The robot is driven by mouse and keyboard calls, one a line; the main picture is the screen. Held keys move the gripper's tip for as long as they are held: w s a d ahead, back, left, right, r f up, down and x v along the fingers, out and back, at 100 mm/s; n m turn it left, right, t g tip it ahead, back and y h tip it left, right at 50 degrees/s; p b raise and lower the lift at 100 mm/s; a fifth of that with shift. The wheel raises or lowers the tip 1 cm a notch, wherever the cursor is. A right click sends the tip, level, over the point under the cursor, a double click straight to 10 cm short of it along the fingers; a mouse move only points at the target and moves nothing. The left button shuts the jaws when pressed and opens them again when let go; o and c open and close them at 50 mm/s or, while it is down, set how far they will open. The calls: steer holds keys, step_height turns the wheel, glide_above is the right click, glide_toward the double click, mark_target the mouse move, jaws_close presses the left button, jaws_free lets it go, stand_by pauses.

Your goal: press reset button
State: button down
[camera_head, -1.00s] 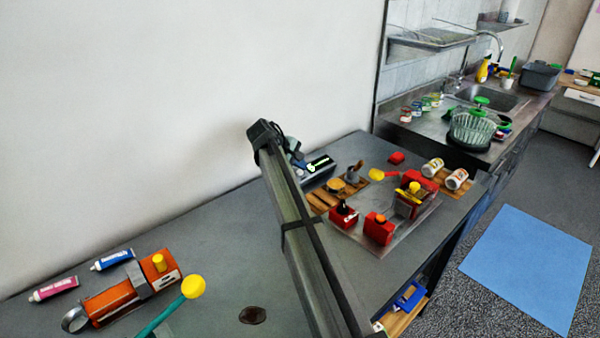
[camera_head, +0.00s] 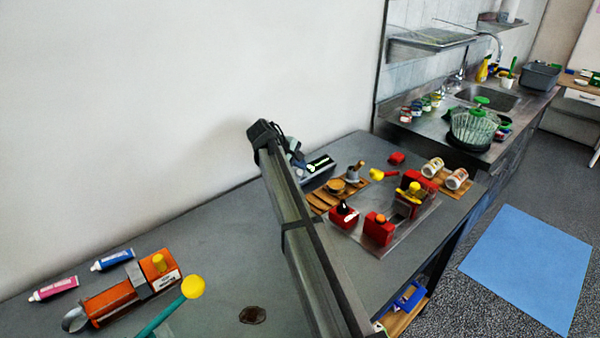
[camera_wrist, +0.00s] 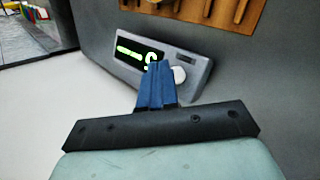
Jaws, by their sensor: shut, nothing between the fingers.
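A grey device with a lit green display (camera_wrist: 140,52) lies below my gripper in the wrist view. A pale round button (camera_wrist: 180,75) sits on its face, right of the display. No label on it is readable. My gripper (camera_wrist: 158,66) is shut and empty; its blue fingertips overlap the display's right end, just left of the button. I cannot tell whether they touch the panel. In the head view the device (camera_head: 318,166) stands by the wall at the table's back edge, partly hidden by my arm; the button cannot be made out there.
A wooden board (camera_head: 322,204) with utensils lies beside the device. Red blocks (camera_head: 378,229) stand on a metal plate to the right. An orange tool (camera_head: 128,292) and two tubes lie at the left. The table middle is mostly clear.

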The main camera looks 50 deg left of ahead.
steer(key=shift+f, duration=0.1)
steer(key=shift+a+f, duration=0.15)
steer(key=shift+f, duration=0.15)
steer(key=shift+a+f, duration=0.15)
steer(key=shift+f, duration=0.25)
stand_by(1.0)
steer(key=shift+r, duration=0.1)
stand_by(0.3)
steer(key=shift+d+r, duration=0.25)
steer(key=shift+r, duration=0.45)
steer(key=r, duration=0.1)
steer(key=d+r, duration=0.1)
steer(key=r, duration=0.2)
steer(key=shift+d+r, duration=0.3)
steer(key=shift+r, duration=0.1)
stand_by(0.9)
